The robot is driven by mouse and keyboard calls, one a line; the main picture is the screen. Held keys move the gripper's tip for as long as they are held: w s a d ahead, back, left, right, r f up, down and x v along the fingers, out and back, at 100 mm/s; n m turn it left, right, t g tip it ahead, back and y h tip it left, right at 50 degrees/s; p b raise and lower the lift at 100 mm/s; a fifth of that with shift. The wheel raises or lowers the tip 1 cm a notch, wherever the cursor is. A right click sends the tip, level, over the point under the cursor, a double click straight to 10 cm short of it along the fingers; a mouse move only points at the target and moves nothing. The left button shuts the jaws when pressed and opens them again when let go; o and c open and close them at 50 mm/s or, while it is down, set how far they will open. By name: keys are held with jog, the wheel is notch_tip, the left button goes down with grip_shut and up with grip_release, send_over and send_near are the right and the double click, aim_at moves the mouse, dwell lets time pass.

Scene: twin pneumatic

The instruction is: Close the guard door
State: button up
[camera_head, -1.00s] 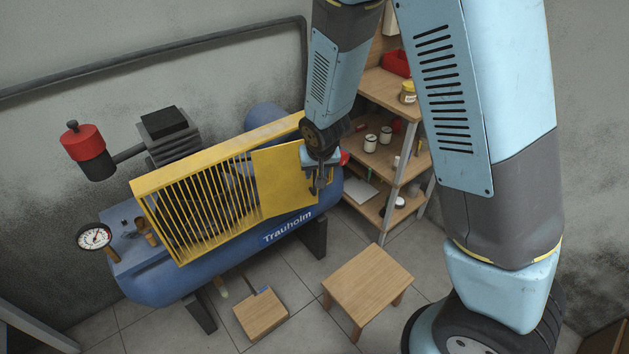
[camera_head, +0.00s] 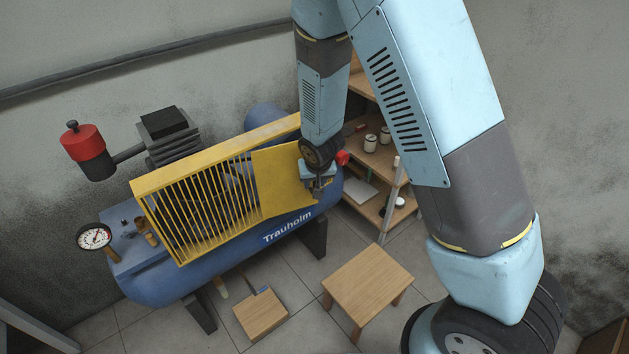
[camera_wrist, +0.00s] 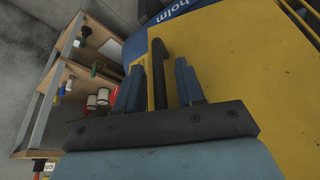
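The guard door is a plain yellow panel (camera_head: 280,182) at the right end of the slatted yellow guard (camera_head: 200,205) on the blue compressor. It looks roughly in line with the slats; a small gap cannot be ruled out. My gripper (camera_head: 318,194) is at the door's right edge. In the wrist view my gripper (camera_wrist: 160,64) is open, its two fingers on either side of a dark bent handle (camera_wrist: 157,75). Small gaps show beside the handle. The yellow panel (camera_wrist: 245,75) fills the right of that view. Whether a finger touches the door is unclear.
A wooden shelf (camera_head: 378,160) with tins stands right of the compressor, close to my arm. A red knob (camera_head: 342,157) is beside my wrist. A stool (camera_head: 368,280) and a wooden block (camera_head: 260,315) stand on the floor in front. A gauge (camera_head: 94,237) is at left.

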grip_shut()
jog(key=shift+w, duration=0.15)
dwell(0.4)
jog(key=shift+w+a+n+y, duration=0.2)
jog(key=shift+w+n, duration=0.3)
jog(key=shift+w, duration=0.2)
jog(key=shift+w+a+n+y, duration=0.2)
jog(key=shift+w+n, duration=0.3)
jog(key=shift+w, duration=0.15)
jog(key=shift+w+a, duration=0.4)
jog(key=shift+w, duration=0.3)
grip_release()
